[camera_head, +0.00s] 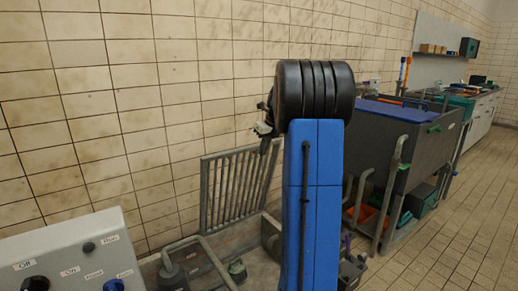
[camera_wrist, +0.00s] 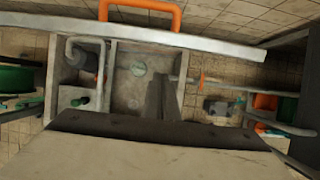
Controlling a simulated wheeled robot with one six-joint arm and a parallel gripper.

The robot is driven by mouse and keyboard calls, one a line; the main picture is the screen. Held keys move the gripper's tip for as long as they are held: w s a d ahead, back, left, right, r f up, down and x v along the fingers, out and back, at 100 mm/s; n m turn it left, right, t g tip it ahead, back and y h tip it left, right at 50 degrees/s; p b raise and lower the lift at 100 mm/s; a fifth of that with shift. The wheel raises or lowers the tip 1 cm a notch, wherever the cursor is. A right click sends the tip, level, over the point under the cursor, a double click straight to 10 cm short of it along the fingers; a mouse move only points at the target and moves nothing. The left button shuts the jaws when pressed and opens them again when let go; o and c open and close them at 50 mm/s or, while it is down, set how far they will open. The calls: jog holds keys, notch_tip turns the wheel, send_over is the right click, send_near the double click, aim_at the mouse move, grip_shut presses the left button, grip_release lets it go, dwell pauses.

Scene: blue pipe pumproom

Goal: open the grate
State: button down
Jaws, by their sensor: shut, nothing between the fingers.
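The grate (camera_head: 238,185), a grey metal frame with several bars, stands raised and tilted near the tiled wall in the head view. It rises at the back of an open floor pit; my arm hides part of its right side. My gripper (camera_head: 264,130) is shut and empty, above the grate's upper right corner; much of it is hidden behind my arm. I cannot tell whether it touches the grate. The wrist view looks down into the pit (camera_wrist: 130,92). A pale bar with an orange handle (camera_wrist: 142,10) crosses the top there; I cannot tell whether it belongs to the grate.
Grey pipes (camera_head: 172,270) stand in the pit. A control box (camera_head: 75,255) with labelled knobs is at the lower left. A dark tank (camera_head: 415,145) on legs stands to the right, with crates beneath. The tiled floor (camera_head: 450,235) at the right is clear.

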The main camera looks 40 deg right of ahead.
notch_tip(320, 180, up, 10)
jog(key=shift+w, duration=0.25)
jog(key=s+a+f+n, duration=0.1)
jog(key=s+a+n, duration=0.45)
jog(key=a, duration=0.45)
jog(key=s+a+n, duration=0.4)
jog(key=a+n, duration=0.3)
jog(key=a, duration=0.2)
jog(key=s+a+f+n, duration=0.1)
jog(key=s+a+n, duration=0.4)
jog(key=a, duration=0.5)
jog(key=s+a+f+n, duration=0.7)
jog(key=s+n, duration=0.3)
jog(key=s+a+f+n, duration=0.7)
jog(key=s+f+n, duration=0.1)
jog(key=s+n, duration=0.2)
jog(key=shift+s+y, duration=0.3)
jog(key=shift+s, duration=0.3)
